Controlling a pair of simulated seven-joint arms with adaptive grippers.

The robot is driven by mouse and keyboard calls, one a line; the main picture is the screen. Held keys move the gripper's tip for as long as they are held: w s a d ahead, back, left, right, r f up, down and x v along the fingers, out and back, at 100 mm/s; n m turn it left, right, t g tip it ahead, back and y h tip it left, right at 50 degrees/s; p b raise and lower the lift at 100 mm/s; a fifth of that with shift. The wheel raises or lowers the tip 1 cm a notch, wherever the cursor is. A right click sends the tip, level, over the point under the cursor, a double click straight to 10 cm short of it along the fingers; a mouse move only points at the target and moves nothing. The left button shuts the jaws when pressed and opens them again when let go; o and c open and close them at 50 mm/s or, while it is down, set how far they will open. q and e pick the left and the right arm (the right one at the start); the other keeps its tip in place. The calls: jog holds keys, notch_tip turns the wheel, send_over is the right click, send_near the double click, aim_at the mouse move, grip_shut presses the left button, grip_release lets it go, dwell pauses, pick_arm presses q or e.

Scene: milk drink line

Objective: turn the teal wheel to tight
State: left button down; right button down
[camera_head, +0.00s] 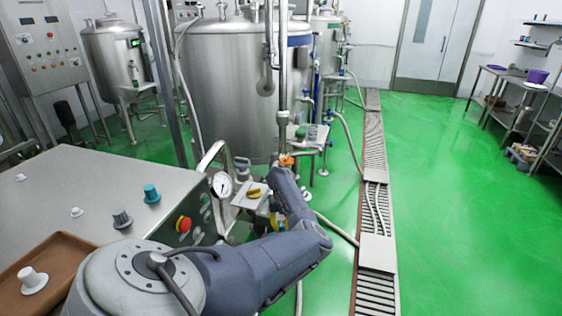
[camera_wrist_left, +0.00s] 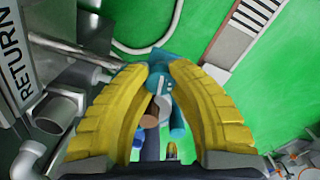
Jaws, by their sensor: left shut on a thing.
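My left gripper (camera_wrist_left: 158,72) shows in the left wrist view as two yellow ribbed fingers. They are closed around the teal wheel (camera_wrist_left: 162,84), whose teal parts show between the fingertips. The fingers hide part of the wheel, and its angle cannot be told. In the head view my left arm reaches past the front right of the steel cabinet, and its forearm hides most of the gripper. My right gripper is in neither view.
A yellow handle (camera_head: 254,193) is close to my arm. A large tank (camera_head: 230,85) stands behind. Green floor is open at right.

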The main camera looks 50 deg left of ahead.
aim_at(281, 224)
pick_arm(q)
jog(key=shift+a+r+m, duration=0.1)
jog(key=shift+a+m, duration=0.1)
jog(key=shift+m, duration=0.9)
jog(key=shift+r+m, duration=0.1)
jog(key=shift+m, duration=0.2)
jog(key=c, duration=1.4)
grip_release()
jog(key=shift+w, duration=0.1)
jog(key=shift+c, duration=0.2)
jog(key=shift+o, duration=0.5)
jog(key=shift+d, duration=0.1)
notch_tip(281, 224, up, 12)
